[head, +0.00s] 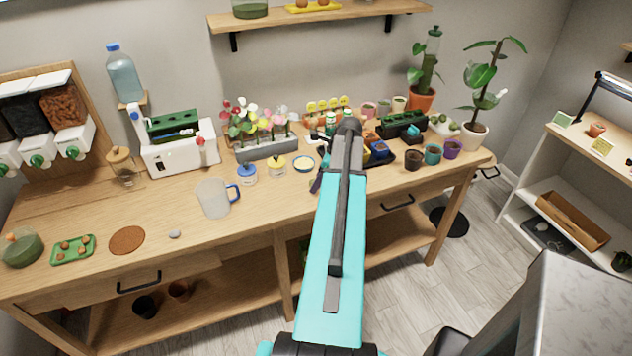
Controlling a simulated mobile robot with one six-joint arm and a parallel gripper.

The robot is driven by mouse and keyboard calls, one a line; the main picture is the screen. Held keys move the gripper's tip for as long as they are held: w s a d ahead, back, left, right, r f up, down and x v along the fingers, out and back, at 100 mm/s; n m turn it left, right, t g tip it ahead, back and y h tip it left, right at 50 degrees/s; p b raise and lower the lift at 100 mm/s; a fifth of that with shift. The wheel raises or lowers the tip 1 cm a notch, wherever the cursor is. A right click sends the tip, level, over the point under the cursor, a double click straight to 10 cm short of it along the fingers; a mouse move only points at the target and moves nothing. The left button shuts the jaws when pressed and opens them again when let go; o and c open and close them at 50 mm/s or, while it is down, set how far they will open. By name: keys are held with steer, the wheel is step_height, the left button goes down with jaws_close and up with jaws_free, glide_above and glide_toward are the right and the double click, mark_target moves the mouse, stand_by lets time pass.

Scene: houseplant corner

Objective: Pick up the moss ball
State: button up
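I cannot single out the moss ball with certainty. Small round green things (442,121) sit in a pale tray at the back right of the table, beside the potted plants. They may be moss balls, but they are too small to tell. A larger dark green rounded thing (22,250), with an orange bit on top, is at the table's far left end. My cyan arm reaches up over the middle of the table and ends in a dark joint. My gripper cannot be made out; the arm hides the area behind it.
The wooden table (90,205) holds a jug (213,197), a flower planter (262,148), a white dispenser (180,150), a green tray (73,249) and several small pots (432,154). A shelf (320,17) hangs above. A grey block (570,310) stands at front right; floor (400,290) between is clear.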

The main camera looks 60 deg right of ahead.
steer(key=shift+f, duration=0.2)
stand_by(0.5)
steer(key=c, duration=1.1)
